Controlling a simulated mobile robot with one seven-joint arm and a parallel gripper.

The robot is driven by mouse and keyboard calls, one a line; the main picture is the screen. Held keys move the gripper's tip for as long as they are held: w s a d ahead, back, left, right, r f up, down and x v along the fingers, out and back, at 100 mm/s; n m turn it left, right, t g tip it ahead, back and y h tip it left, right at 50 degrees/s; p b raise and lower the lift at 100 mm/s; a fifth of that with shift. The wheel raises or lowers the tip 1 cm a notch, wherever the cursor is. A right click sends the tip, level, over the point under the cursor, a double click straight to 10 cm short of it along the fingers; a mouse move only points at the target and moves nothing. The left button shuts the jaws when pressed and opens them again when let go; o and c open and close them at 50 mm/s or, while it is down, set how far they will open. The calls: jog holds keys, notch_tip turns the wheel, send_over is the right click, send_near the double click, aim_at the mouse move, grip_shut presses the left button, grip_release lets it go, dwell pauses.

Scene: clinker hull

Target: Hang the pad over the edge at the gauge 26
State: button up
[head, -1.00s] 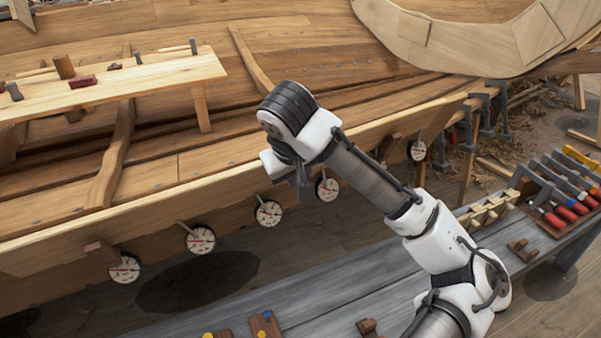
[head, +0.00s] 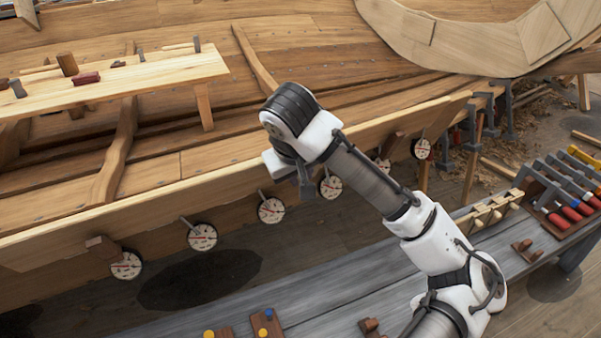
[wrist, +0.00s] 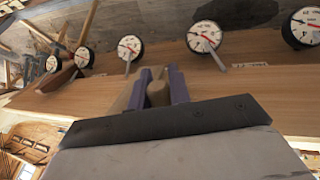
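My gripper (wrist: 160,84) has purple fingers close together with a brown piece (wrist: 157,93) between them, apparently the pad; its lower part is hidden by the gripper body. In the head view my gripper (head: 306,187) points down just outside the plank edge, between two dial gauges (head: 271,210) (head: 331,187); the held piece cannot be made out there. Round white gauges with red needles hang along the plank (head: 225,205). In the wrist view one gauge (wrist: 204,37) is right of the fingers and another (wrist: 130,47) left. Their numbers are too small to read, so I cannot tell which is 26.
A brown block (head: 101,246) sits over the plank edge at left; another is partly behind my arm. A grey bench (head: 330,290) runs below, with brown blocks (head: 522,248) and a tool rack (head: 560,200). A plank shelf (head: 130,80) lies inside the hull.

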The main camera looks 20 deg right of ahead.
jog(key=o, duration=0.5)
jog(key=v, duration=1.3)
jog(key=shift+r, duration=0.4)
jog(key=shift+s+a, duration=0.1)
